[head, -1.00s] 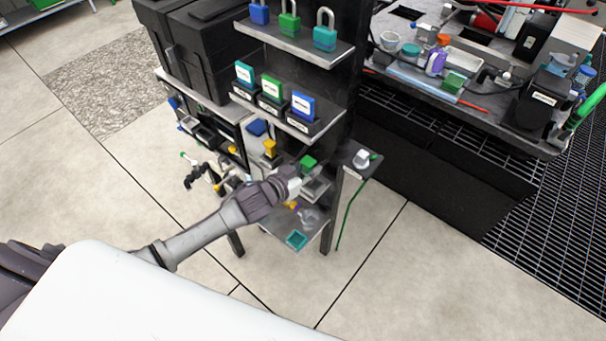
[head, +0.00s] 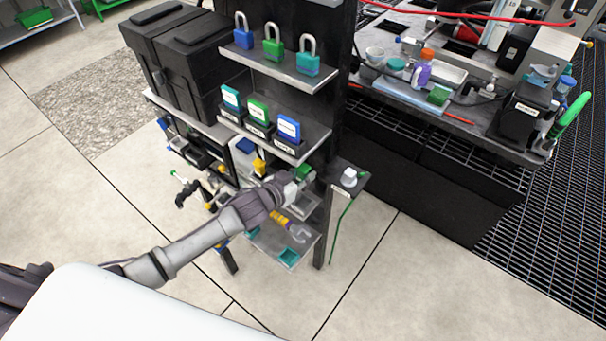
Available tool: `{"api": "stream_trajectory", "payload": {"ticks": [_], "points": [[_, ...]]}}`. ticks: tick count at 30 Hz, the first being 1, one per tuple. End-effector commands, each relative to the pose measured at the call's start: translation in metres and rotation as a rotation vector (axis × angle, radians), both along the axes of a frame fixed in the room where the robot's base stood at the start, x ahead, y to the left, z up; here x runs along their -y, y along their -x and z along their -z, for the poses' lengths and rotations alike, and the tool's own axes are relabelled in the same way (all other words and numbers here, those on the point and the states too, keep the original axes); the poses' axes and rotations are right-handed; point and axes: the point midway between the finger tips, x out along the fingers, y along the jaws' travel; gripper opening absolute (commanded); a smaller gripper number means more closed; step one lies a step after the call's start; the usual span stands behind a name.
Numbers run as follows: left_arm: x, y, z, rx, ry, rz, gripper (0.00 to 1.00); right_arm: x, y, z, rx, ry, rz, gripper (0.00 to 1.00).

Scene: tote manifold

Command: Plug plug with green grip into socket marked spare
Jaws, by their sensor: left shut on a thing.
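My left gripper (head: 291,187) reaches from the left to the front of the dark rack. It is shut on a small green block at its tip, which looks like the green grip of the plug (head: 303,172). The rest of the plug is hidden by the fingers or too small to make out. To its right, apart from it, a white fitting (head: 349,175) stands on a small side shelf (head: 361,186) with a small label on its front. I cannot read the label, so I cannot tell which socket is marked spare. My right gripper is not in view.
Above the gripper are a shelf of labelled blocks (head: 258,112) and a shelf of padlocks (head: 273,45). Below it is a lower tray (head: 270,245) with a teal dish (head: 289,256). A green cable (head: 341,232) hangs under the side shelf. The floor in front is clear.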

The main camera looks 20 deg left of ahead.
Motion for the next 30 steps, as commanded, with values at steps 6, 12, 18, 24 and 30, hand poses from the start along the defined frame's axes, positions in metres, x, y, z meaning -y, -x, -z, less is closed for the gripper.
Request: {"api": "stream_trajectory", "payload": {"ticks": [6, 12, 18, 24, 30], "points": [[0.000, 0.000, 0.019, 0.001, 0.001, 0.001, 0.00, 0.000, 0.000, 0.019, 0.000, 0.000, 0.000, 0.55], [0.000, 0.000, 0.031, 0.000, 0.001, 0.001, 0.00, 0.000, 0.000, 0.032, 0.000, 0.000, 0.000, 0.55], [0.000, 0.000, 0.045, 0.000, 0.001, 0.000, 0.00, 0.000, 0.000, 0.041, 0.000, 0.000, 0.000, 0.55], [0.000, 0.000, 0.059, 0.000, 0.002, -0.001, 0.00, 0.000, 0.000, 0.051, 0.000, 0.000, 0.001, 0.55], [0.000, 0.000, 0.074, -0.001, 0.002, -0.001, 0.00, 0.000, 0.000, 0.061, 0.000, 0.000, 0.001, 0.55]]}}
